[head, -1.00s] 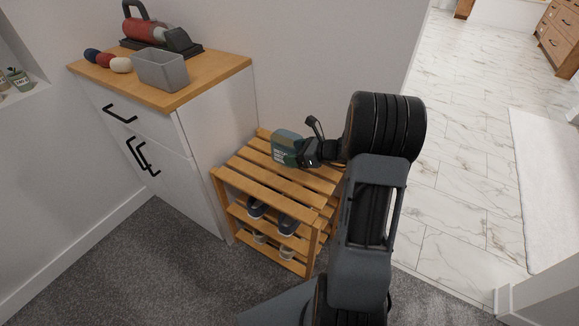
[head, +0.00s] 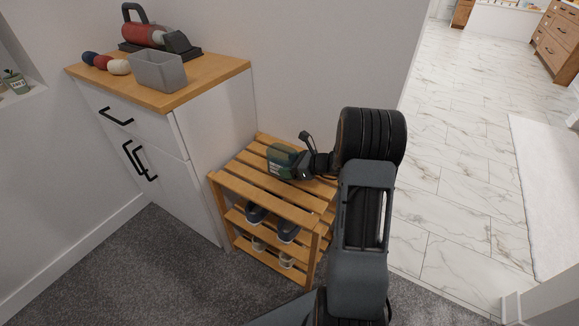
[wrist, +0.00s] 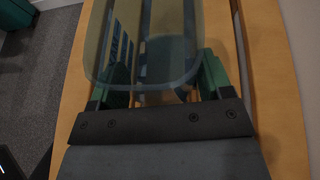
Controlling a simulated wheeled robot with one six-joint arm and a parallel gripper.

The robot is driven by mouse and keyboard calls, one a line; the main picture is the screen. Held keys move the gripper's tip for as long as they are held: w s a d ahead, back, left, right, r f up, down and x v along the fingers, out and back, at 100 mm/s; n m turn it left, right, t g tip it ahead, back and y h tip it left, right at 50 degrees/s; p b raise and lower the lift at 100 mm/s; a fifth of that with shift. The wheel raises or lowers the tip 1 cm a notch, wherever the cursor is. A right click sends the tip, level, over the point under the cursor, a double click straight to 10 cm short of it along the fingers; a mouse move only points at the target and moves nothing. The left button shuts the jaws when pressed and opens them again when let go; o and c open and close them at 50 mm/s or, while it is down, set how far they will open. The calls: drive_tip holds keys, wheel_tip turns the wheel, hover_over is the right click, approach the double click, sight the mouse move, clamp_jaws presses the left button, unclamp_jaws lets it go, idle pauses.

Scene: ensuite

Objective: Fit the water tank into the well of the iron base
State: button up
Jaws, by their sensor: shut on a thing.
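The water tank (wrist: 145,78) is a see-through, pale smoky box with rounded corners in the wrist view. My gripper (wrist: 160,82) is shut on it, with a green finger at each side. In the head view my gripper (head: 284,162) is at the top of the slatted wooden rack; I cannot tell whether the tank touches the slats.
The cabinet's wooden top (head: 225,72) also holds a grey open bin (head: 158,72) in front of the iron base and several rolled cloths (head: 103,61) to the left. The rack (head: 262,202) has shoes on its lower shelves. A wall stands behind both.

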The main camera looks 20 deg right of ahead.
drive_tip(key=shift+f, duration=0.2)
drive_tip(key=o, duration=1.1)
drive_tip(key=shift+o, duration=0.2)
drive_tip(key=shift+r, duration=0.1)
